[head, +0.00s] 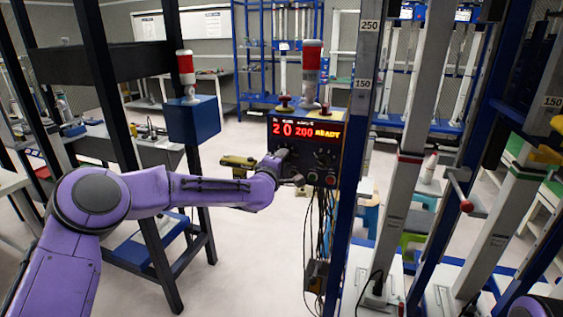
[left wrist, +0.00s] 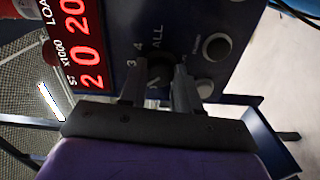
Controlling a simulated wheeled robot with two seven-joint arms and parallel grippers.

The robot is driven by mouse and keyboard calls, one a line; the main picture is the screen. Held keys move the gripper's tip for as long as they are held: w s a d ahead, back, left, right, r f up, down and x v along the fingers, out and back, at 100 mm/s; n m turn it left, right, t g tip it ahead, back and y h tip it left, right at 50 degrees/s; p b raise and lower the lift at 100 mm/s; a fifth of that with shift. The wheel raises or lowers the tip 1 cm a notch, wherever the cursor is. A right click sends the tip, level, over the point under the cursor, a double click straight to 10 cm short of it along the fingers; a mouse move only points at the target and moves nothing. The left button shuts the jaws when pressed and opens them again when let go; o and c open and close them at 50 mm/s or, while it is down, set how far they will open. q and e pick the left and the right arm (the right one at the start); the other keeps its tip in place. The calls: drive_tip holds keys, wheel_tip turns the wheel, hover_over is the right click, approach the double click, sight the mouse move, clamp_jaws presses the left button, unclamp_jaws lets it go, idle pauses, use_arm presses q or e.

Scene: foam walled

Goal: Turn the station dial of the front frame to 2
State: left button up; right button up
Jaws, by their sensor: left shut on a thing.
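The control box (head: 312,168) of the front frame hangs on a blue post. Its red display (head: 305,131) reads 2 0 200 READY in the head view, with the 2 under the station label. The left wrist view shows the same digits (left wrist: 88,80) partly cut off. The black station dial (left wrist: 160,68) sits between my left gripper's fingers, with numbers 3 and 4 and the word ALL printed around it. My left gripper (left wrist: 160,92) is shut on the dial; the fingers partly hide its pointer. My right gripper is out of view.
Round buttons (left wrist: 216,46) sit beside the dial. A red-and-white lamp (head: 311,60) stands above the box, and cables (head: 318,235) hang below it. A blue box with a lamp (head: 193,120) stands on the left frame. Upright posts (head: 412,150) crowd the right side.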

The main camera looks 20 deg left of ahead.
use_arm(q)
drive_tip(key=o, duration=1.1)
drive_tip(key=shift+c, duration=0.2)
drive_tip(key=s+b, duration=0.2)
drive_tip(key=s, duration=0.8)
drive_tip(key=shift+s+a, duration=0.2)
drive_tip(key=shift+s, duration=0.1)
